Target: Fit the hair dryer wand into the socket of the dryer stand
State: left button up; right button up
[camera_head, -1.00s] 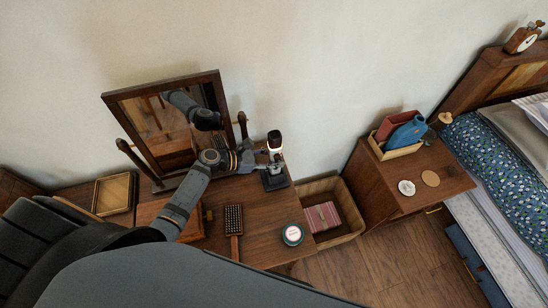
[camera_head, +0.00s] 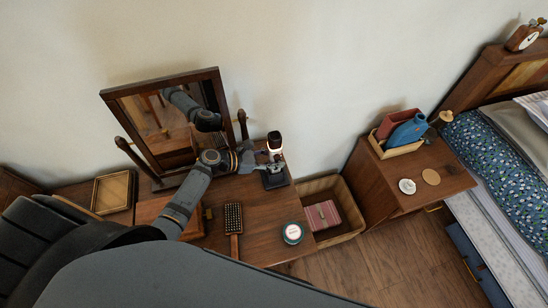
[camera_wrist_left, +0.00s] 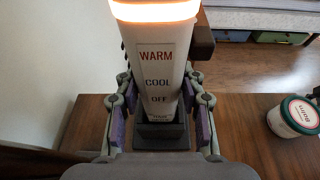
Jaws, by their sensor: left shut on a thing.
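The hair dryer wand (camera_head: 274,140) has a dark top and a lit ring and stands about upright at the right end of the dressing table. In the left wrist view the wand (camera_wrist_left: 158,75) is white, labelled WARM, COOL and OFF. My left gripper (camera_head: 266,163) is shut on it, with a finger on each side in the left wrist view. The dark dryer stand (camera_head: 275,180) is directly under the wand; its block (camera_wrist_left: 163,137) surrounds the view of the wand's lower end. I cannot tell how deep the wand sits in the socket. My right gripper is not in view.
A tilting mirror (camera_head: 170,125) stands behind my left arm. A bristled brush (camera_head: 233,218) and a round green-and-white tin (camera_head: 292,233) lie on the table (camera_head: 262,225). A wicker basket (camera_head: 350,205) is at its right, then a nightstand (camera_head: 440,165) and bed.

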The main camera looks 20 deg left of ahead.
pick_arm(q)
jog(key=o, duration=1.2)
jog(key=shift+c, duration=0.2)
jog(key=shift+s, duration=0.1)
jog(key=v, duration=1.2)
